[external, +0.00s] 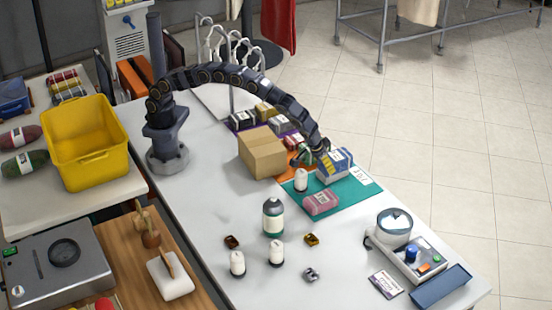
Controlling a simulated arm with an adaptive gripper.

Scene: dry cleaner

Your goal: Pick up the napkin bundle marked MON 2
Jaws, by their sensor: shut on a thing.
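My gripper (326,164) is at the far end of the green mat (357,197), shut on a blue and white bundle (342,162) with a yellow patch. I cannot tell whether this bundle rests on the mat or is just above it. A pink bundle (320,203) with a pale label lies on the same mat, nearer the camera. Several other bundles, such as a tan one (265,110) and a dark one (241,120), lie farther back. The label writing is too small to read, so I cannot tell which bundle is MON 2.
A cardboard box (263,152) stands left of my gripper, and a white bottle (301,180) stands close below it. A green-labelled bottle (273,218) and small white bottles (237,263) stand nearer. A device with a round dish (395,226) is at right. Clear table lies at centre left.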

